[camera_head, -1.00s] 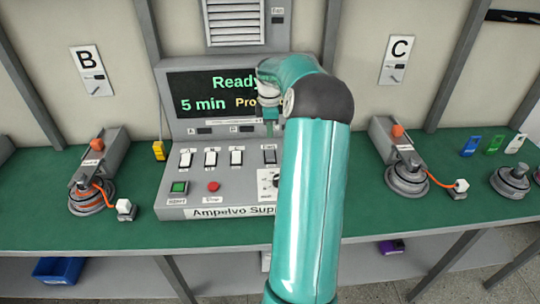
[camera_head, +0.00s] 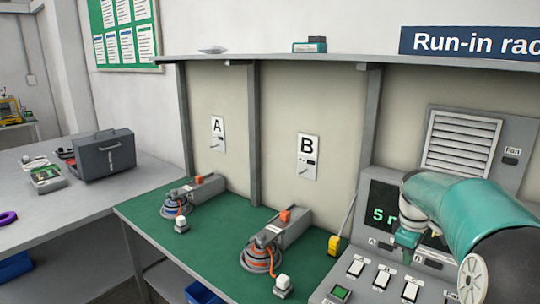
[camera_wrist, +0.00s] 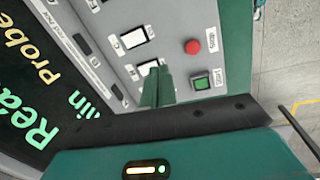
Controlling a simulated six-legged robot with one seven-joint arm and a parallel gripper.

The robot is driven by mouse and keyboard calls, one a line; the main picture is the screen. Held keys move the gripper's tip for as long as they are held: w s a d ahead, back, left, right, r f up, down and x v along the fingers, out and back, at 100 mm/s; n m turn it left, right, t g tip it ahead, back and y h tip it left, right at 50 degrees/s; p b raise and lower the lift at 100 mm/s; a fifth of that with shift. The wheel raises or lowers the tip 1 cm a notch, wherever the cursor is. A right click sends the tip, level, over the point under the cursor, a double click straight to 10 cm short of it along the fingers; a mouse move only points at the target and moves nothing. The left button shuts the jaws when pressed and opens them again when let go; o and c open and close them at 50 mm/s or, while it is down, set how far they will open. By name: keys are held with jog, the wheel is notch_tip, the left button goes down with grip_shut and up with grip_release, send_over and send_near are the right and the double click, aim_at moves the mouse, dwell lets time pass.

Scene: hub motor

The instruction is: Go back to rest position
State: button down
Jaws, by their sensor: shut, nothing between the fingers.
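My gripper (camera_wrist: 157,86) is shut and empty in the wrist view, its teal fingers held over the control panel near a white rocker switch (camera_wrist: 148,67). In the head view my gripper (camera_head: 406,239) shows small in front of the dark display (camera_head: 383,194), with my teal arm bent in from the right edge. The arm hides part of the display and panel. I cannot tell from these views whether the fingertips touch the panel.
The panel carries a red button (camera_wrist: 193,46) and a green button (camera_wrist: 202,83). Motor stations A (camera_head: 181,204) and B (camera_head: 262,257) stand on the green bench, left of the panel. A grey case (camera_head: 104,155) sits on a side table. A yellow object (camera_head: 334,245) is beside the panel.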

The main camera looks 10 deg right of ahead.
jog(key=s+a+r+m+t, duration=0.25)
jog(key=s+a, duration=0.35)
jog(key=a, duration=0.6)
jog(key=s+a+r+m+t, duration=0.1)
jog(key=s+a+r+m, duration=0.3)
jog(key=a, duration=0.9)
jog(key=s+a+f+t+y, duration=0.1)
jog(key=s+a+f, duration=0.2)
jog(key=s+a, duration=0.2)
jog(key=s, duration=0.3)
jog(key=shift+a+y, duration=0.3)
jog(key=shift+y, duration=0.1)
